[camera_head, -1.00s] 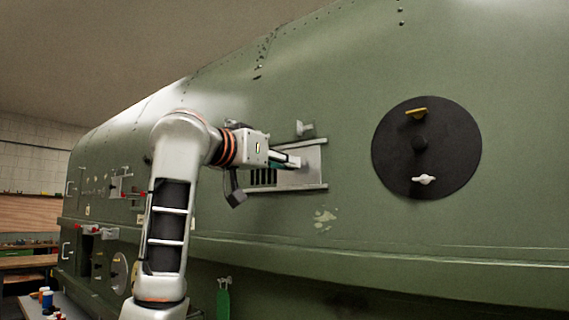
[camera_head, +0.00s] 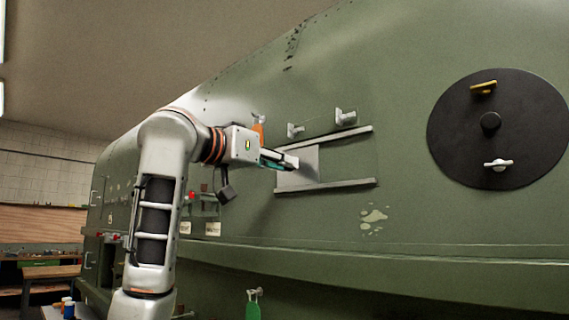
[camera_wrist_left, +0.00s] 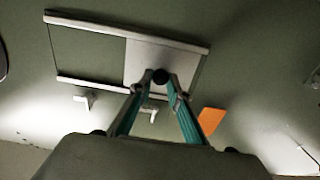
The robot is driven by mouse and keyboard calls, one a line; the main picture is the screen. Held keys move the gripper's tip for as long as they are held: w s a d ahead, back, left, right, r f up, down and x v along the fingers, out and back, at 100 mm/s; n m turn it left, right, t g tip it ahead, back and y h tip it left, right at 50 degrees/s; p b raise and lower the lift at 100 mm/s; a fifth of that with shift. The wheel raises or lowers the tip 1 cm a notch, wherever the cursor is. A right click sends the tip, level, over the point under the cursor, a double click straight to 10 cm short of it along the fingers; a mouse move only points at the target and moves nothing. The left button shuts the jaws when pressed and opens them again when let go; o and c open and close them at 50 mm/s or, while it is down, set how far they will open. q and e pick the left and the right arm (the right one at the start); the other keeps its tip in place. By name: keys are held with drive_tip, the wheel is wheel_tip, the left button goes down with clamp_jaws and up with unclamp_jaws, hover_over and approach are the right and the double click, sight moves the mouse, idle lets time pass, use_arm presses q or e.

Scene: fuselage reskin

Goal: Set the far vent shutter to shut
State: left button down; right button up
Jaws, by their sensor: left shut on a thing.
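The vent shutter is a pale flat plate (camera_head: 300,178) between two rails on the green fuselage wall. It sits at the left end of the rails in the head view, and no vent slats show. In the left wrist view the plate (camera_wrist_left: 143,62) covers the right half of the rail frame. My left gripper (camera_head: 290,163) is shut on the shutter's dark round knob (camera_wrist_left: 160,76), in front of the plate. The fingers hide part of the plate. My right gripper is not in view.
The upper rail (camera_head: 340,138) and lower rail (camera_head: 340,184) border bare green wall right of the plate. White brackets (camera_head: 345,116) and an orange tag (camera_head: 258,129) are above. A black disc (camera_head: 497,128) with handles is at right.

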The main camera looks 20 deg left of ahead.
use_arm(q)
drive_tip(key=shift+a+r, duration=0.1)
drive_tip(key=shift+a, duration=0.1)
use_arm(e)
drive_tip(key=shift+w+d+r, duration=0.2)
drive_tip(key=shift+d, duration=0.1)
use_arm(q)
drive_tip(key=c, duration=2.2)
unclamp_jaws()
drive_tip(key=shift+o, duration=1.4)
drive_tip(key=shift+w+a, duration=0.1)
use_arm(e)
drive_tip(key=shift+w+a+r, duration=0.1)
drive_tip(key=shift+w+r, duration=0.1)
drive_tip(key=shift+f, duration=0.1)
use_arm(q)
drive_tip(key=v, duration=1.2)
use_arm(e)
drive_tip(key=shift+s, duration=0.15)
